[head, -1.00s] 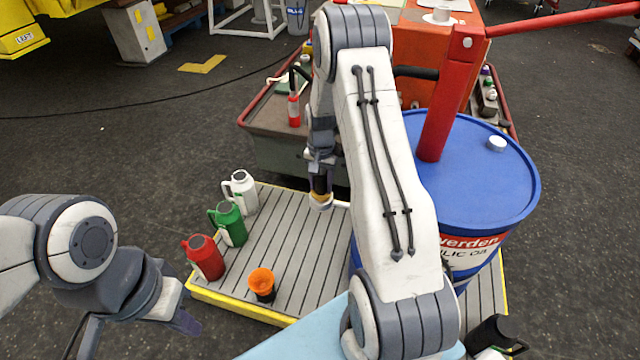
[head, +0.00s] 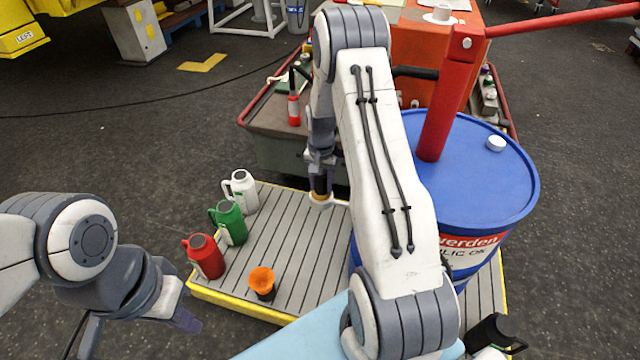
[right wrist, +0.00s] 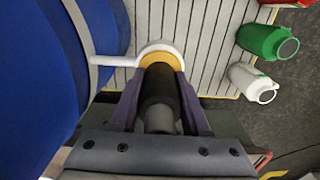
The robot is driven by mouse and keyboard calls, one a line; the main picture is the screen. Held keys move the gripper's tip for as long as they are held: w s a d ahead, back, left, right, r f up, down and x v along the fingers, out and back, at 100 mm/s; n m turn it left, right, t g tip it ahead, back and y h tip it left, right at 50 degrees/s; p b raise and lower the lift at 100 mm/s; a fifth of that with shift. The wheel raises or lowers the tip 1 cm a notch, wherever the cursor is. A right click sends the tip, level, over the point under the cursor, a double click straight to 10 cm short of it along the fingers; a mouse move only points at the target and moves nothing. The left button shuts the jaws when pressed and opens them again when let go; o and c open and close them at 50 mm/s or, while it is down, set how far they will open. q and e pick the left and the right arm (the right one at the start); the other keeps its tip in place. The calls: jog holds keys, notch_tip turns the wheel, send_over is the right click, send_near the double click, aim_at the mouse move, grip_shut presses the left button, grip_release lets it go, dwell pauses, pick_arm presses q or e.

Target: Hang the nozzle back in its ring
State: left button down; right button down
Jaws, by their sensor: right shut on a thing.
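The nozzle (right wrist: 158,92) is a dark cylinder with a yellow collar at its far end. My right gripper (right wrist: 158,88) is shut on it, one finger on each side. The white ring (right wrist: 160,45) is on a short arm beside the blue drum, and the yellow collar shows within its outline. In the head view the nozzle (head: 320,185) hangs roughly upright below my right gripper (head: 321,170), its lower end at the ring (head: 321,204). How deep it sits is hidden. My left gripper (head: 186,318) is at the lower left, away from everything; its jaw opening is unclear.
The blue drum (head: 470,180) stands close beside the ring on a slatted pallet (head: 290,250). Red (head: 205,258), green (head: 230,223) and white (head: 241,190) jugs line the pallet's left side. An orange funnel (head: 262,279) stands near its front edge. A grey-topped cart (head: 265,120) is behind.

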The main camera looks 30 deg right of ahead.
jog(key=shift+f, duration=0.35)
jog(key=c, duration=0.7)
grip_release()
jog(key=shift+o, duration=0.2)
notch_tip(320, 180, up, 11)
jog(key=p, duration=0.9)
jog(key=shift+p, duration=0.35)
